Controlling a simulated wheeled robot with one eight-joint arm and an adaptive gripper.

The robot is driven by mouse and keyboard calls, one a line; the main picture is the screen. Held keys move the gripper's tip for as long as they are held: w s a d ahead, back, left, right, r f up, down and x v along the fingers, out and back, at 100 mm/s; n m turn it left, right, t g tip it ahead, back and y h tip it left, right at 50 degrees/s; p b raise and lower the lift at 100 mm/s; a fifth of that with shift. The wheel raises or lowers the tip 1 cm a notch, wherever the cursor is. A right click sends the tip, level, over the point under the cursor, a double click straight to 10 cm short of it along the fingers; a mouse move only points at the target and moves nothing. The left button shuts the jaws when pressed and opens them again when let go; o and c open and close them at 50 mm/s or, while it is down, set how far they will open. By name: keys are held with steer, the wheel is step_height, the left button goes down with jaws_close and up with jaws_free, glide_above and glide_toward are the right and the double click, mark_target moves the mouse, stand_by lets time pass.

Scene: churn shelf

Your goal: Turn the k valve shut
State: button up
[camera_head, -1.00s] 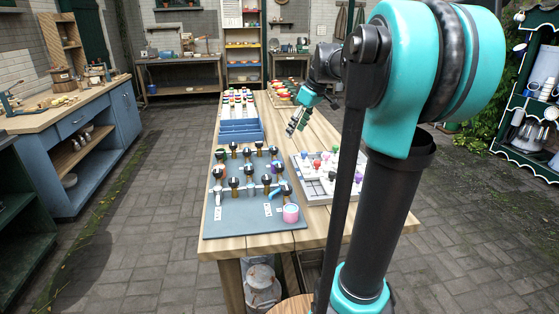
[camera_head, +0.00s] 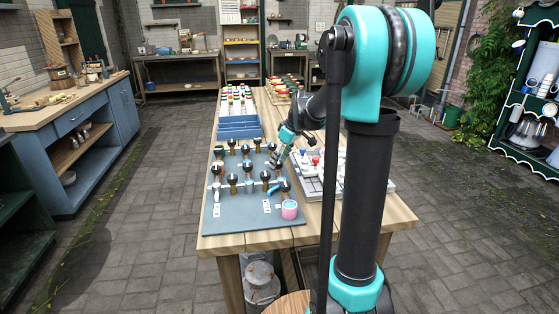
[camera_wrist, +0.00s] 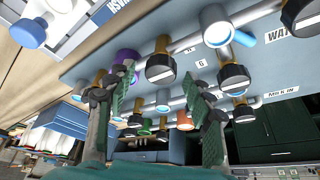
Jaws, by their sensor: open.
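A grey-blue valve board (camera_head: 235,215) lies on the wooden table, with several black-capped valves on brass stems along silvery pipes. My gripper (camera_head: 277,163) is over the right side of the board. In the wrist view my gripper (camera_wrist: 158,85) has its green-padded fingers apart, with nothing held between them. A black valve knob (camera_wrist: 160,68) shows beyond and between the fingertips, and another black knob (camera_wrist: 234,76) is right of the right finger.
A pink cup (camera_head: 290,209) stands at the board's front right corner. A pale tray (camera_head: 378,183) with coloured pieces is to the right, partly behind my arm. Other pipes and knobs crowd around the fingers.

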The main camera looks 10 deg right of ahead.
steer(key=shift+f, duration=0.25)
steer(key=c, duration=1.2)
steer(key=shift+o, duration=0.2)
